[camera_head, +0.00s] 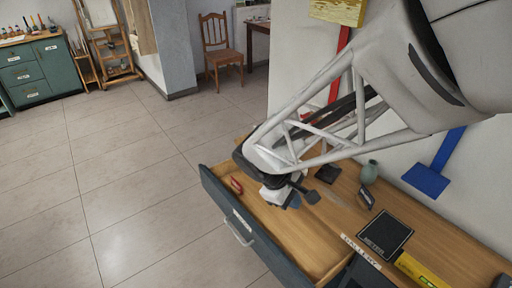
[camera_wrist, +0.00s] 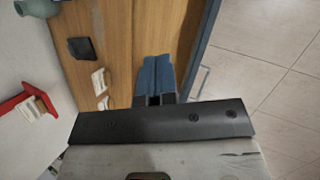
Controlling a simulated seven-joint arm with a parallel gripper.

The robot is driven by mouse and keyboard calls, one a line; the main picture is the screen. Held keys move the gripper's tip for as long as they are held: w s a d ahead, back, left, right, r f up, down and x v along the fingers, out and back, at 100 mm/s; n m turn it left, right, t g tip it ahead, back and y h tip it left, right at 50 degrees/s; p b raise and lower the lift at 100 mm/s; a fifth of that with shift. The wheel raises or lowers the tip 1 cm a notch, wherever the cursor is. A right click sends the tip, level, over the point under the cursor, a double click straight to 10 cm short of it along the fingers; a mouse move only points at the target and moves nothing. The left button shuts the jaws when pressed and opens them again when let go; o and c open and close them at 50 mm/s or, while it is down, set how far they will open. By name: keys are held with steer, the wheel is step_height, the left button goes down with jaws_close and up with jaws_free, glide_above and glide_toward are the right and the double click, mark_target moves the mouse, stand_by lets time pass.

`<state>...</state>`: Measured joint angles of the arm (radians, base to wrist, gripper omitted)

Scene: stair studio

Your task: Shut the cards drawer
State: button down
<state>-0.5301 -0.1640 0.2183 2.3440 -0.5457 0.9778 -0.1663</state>
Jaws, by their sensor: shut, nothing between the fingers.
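A dark blue-grey drawer (camera_head: 262,243) stands pulled open in the head view, with a pale handle and a small label that I cannot read. Its wooden inside shows, with a small red item (camera_head: 236,185) near its left end. My gripper (camera_head: 294,202) is over the drawer's inner side, behind the front panel. In the wrist view its blue fingers (camera_wrist: 156,76) are together with nothing between them. The drawer front (camera_wrist: 205,42) runs along their right side, with the handle (camera_wrist: 201,82) beyond it. I cannot tell whether the fingertips touch the drawer.
The wooden top (camera_head: 435,237) bears a green vase (camera_head: 369,171), a dark square block (camera_head: 327,173), a black panel (camera_head: 386,234) and a GALLERY sign (camera_head: 361,251). A blue bracket (camera_head: 427,180) is on the wall behind. Tiled floor (camera_head: 140,215) is clear before the drawer.

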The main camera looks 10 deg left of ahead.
steer(key=s+a+f+n+t+h, duration=0.1)
steer(key=s+a+f+n+t, duration=0.1)
steer(key=a+f+n, duration=0.5)
steer(key=s+a+f+n+t, duration=0.2)
steer(key=a+f+n+t, duration=0.2)
steer(key=a+f+n, duration=0.4)
steer(key=a+f, duration=0.7)
steer(key=a, duration=0.4)
steer(key=shift+s+a+h, duration=0.15)
steer(key=shift+a+h, duration=0.05)
steer(key=shift+h, duration=0.2)
steer(key=shift+d+f, duration=0.1)
steer(key=w+d+r+x, duration=0.1)
steer(key=x, duration=1.2)
steer(key=shift+r, duration=0.2)
steer(key=shift+w, duration=0.15)
steer(key=shift+w+d, duration=0.1)
steer(key=shift+d, duration=0.1)
